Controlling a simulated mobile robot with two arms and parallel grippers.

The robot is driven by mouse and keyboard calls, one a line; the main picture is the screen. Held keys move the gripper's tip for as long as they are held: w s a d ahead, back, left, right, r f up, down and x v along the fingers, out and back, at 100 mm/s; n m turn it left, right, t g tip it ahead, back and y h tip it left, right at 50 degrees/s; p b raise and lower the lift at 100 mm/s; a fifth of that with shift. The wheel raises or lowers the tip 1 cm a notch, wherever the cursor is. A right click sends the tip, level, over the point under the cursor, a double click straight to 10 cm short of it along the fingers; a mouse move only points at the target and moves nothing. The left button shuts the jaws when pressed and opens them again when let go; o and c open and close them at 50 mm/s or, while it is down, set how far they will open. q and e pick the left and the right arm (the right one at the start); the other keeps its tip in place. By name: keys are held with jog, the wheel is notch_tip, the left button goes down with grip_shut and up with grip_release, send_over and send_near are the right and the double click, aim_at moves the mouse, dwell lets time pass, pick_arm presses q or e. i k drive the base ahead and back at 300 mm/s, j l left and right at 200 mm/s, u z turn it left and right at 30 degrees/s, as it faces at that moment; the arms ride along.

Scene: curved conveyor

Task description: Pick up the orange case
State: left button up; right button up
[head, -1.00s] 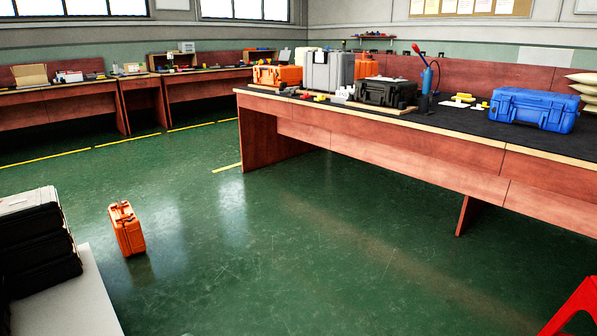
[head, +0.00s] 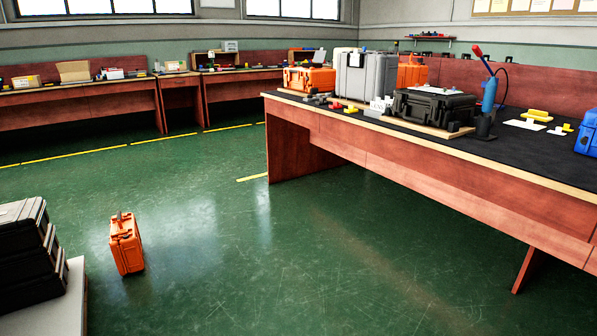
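An orange case (head: 126,246) stands upright on the green floor at the lower left, its handle on top. Two more orange cases are on the long workbench: one (head: 309,79) at its left end and one (head: 411,73) behind the grey case. Neither of my grippers is in the head view. Nothing is touching the case on the floor.
A stack of black cases (head: 25,250) rests on a light platform (head: 76,290) left of the floor case. The workbench (head: 400,165) fills the right, carrying a grey case (head: 366,77), black case (head: 433,107) and blue case (head: 588,134). The middle floor is clear.

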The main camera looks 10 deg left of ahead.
aim_at(125, 244)
jog(key=i+j+u, duration=0.15)
jog(key=i+u, duration=0.75)
jog(key=i+l+u, duration=0.3)
jog(key=i+u, duration=0.15)
jog(key=i+l+u, duration=0.9)
jog(key=u, duration=0.15)
jog(key=i+l+u, duration=0.4)
jog(key=l+u, duration=0.2)
jog(key=i+l+u, duration=0.1)
jog(key=l+u, duration=0.55)
jog(key=l, duration=0.15)
jog(key=i+l+u, duration=0.1)
jog(key=l+u, duration=0.2)
jog(key=l, duration=0.15)
jog(key=l+u, duration=0.2)
jog(key=l, duration=0.25)
jog(key=k+l+u, duration=0.15)
jog(key=l, duration=0.25)
